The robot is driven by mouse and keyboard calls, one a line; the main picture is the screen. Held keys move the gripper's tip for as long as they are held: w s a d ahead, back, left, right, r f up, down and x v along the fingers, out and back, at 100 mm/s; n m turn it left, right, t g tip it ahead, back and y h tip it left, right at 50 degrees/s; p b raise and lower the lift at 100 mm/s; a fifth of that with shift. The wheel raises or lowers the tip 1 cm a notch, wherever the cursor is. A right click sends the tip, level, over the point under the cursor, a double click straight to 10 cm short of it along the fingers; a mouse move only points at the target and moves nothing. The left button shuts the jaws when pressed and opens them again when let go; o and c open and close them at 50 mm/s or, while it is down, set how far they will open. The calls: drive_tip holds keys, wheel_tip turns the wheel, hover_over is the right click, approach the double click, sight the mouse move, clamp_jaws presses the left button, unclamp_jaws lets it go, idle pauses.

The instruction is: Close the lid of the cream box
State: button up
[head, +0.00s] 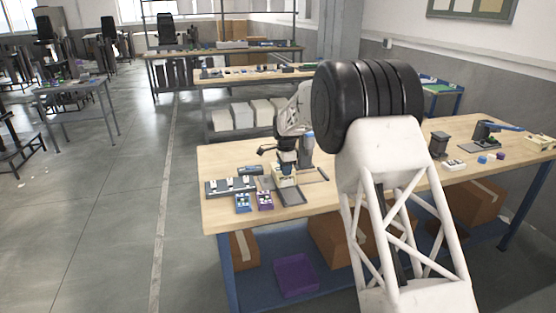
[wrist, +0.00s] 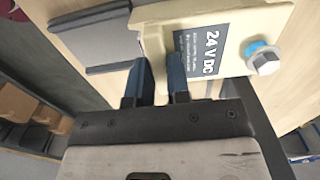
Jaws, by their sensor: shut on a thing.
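The cream box (head: 287,181) stands on the wooden bench, partly hidden under my gripper (head: 286,169). In the wrist view the cream box (wrist: 222,45) shows a dark "24 V DC" label and a bolt with a blue ring. A flat dark grey panel (head: 290,197) lies open beside the box, in front of it in the head view; it looks like the lid. The grey panel (wrist: 95,52) shows at left in the wrist view. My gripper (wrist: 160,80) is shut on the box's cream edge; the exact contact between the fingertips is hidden.
A black holder (head: 438,145) and small parts sit at the right of the bench (head: 325,196). My own arm covers the bench's middle.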

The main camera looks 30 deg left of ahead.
drive_tip(key=shift+s+d, duration=0.5)
drive_tip(key=o, duration=0.7)
drive_tip(key=shift+r, duration=0.15)
drive_tip(key=shift+r, duration=2.85)
